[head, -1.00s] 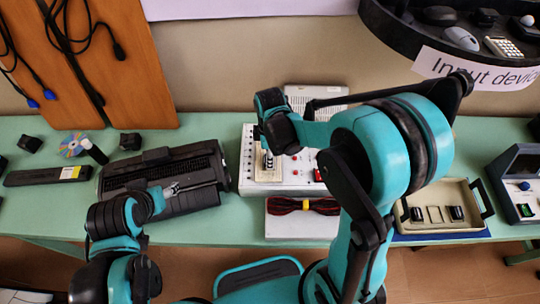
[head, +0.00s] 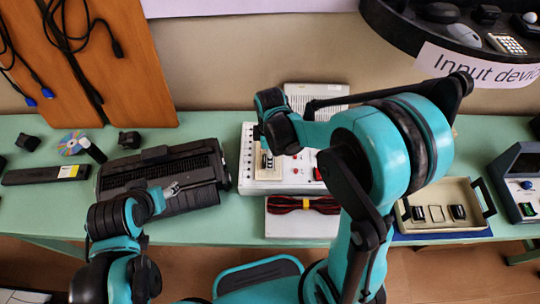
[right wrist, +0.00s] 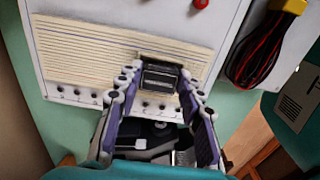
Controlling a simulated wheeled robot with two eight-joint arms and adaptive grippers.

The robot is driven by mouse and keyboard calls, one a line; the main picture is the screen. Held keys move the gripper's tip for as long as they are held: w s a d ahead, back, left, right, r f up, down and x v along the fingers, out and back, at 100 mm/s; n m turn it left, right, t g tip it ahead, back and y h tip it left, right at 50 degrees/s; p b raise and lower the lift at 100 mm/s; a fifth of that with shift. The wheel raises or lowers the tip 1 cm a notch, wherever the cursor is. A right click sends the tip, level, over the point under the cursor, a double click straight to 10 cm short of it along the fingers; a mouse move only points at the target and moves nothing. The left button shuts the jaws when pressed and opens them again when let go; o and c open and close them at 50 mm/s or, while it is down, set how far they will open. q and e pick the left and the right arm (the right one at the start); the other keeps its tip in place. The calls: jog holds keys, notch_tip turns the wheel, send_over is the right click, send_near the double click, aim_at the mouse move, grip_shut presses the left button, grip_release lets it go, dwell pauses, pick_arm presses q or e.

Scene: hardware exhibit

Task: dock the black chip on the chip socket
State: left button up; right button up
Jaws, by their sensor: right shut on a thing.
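The black chip (right wrist: 161,75) is between the fingertips of my right gripper (right wrist: 158,92) in the right wrist view. That gripper is shut on it. The chip is over the cream ribbed panel (right wrist: 80,50) on a white board; I take this panel to be the chip socket area. The fingers and chip hide the spot beneath, so I cannot tell whether the chip touches it. In the head view my right gripper (head: 266,162) hangs over the white board (head: 290,178).
A black printer-like device (head: 206,162) stands left of the board. A red and black cable bundle (head: 288,204) lies on a white box in front. A cream tray (head: 438,226) with black parts is at the right. Green table is clear at the far left front.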

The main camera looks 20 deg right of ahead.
jog(key=shift+f, duration=0.1)
jog(key=o, duration=0.8)
jog(key=shift+c, duration=0.2)
notch_tip(320, 180, up, 11)
jog(key=p, duration=0.8)
